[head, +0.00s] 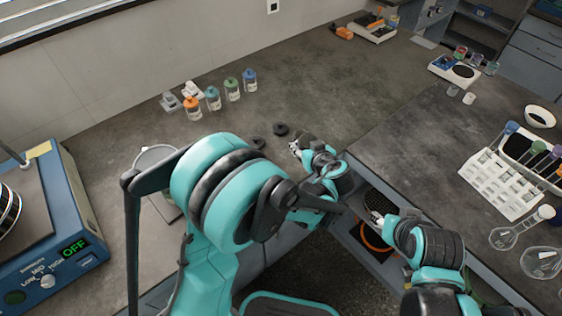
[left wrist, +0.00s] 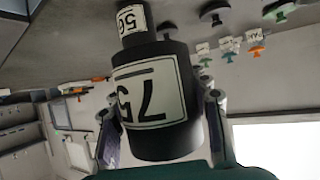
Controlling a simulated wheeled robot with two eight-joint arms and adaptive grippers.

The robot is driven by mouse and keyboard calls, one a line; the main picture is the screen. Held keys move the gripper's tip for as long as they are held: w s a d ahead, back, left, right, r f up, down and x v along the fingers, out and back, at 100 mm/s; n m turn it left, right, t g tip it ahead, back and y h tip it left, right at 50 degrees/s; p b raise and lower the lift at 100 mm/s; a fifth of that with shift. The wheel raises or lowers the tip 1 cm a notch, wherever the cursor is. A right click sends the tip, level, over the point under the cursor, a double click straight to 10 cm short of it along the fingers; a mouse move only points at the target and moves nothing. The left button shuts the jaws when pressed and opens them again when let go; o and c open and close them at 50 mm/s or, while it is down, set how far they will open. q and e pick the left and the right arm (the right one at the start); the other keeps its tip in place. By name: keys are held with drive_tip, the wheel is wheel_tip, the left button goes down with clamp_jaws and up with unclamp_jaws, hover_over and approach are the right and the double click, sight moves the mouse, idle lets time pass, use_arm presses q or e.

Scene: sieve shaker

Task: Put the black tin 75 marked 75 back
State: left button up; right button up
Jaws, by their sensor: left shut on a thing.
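The black tin marked 75 (left wrist: 158,100) fills the middle of the left wrist view, with a white label. My left gripper (left wrist: 160,118) has a finger on each side of it and is shut on it. In the head view my left gripper (head: 300,145) is over the bench near two dark round pieces (head: 280,129); the tin is too small there to make out. A smaller black piece with a label like 56 (left wrist: 132,20) shows past the tin in the left wrist view; I cannot tell whether they touch. My right gripper (head: 376,218) is above the opening below the bench edge.
Several capped bottles (head: 232,90) stand toward the wall. A blue device (head: 60,235) reading OFF is at the left. A white rack (head: 502,184) and flasks (head: 541,262) are at the right. Bare bench (head: 325,80) lies beyond my left gripper.

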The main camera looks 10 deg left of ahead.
use_arm(q)
drive_tip(key=w+a+f+b, duration=0.1)
drive_tip(key=a+f, duration=0.1)
drive_tip(key=a, duration=0.1)
drive_tip(key=a+f+b, duration=0.1)
drive_tip(key=a+f, duration=0.1)
drive_tip(key=a, duration=0.2)
drive_tip(key=w+a+f+b, duration=0.1)
drive_tip(key=a+f+b, duration=0.1)
drive_tip(key=a, duration=0.1)
drive_tip(key=shift+w+a+f, duration=0.35)
wheel_tip(320, 180, down, 4)
drive_tip(key=shift+f+b, duration=0.1)
drive_tip(key=shift+b, duration=1.1)
drive_tip(key=o, duration=1.3)
